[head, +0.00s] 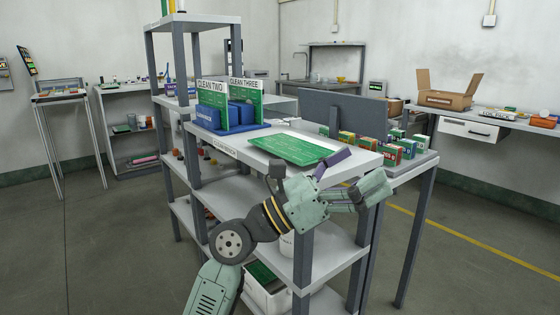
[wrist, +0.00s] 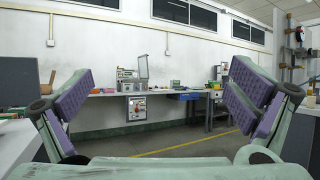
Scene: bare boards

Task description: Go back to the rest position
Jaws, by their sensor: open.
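My gripper (head: 362,178) is in front of the right end of the shelf unit in the head view, beside its top board. In the wrist view my gripper (wrist: 158,108) is open, with its two purple-padded fingers wide apart and nothing between them. A green board (head: 290,148) lies flat on the white top (head: 238,141) of the shelf unit, behind my gripper. Part of the shelf unit's front is hidden by my arm.
A blue rack (head: 240,131) with green boards stands on the shelf top. Several small boxes (head: 380,149) stand on the adjoining table at right. An open cardboard box (head: 445,99) sits on the back-right bench. The floor (head: 480,220) at right is clear.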

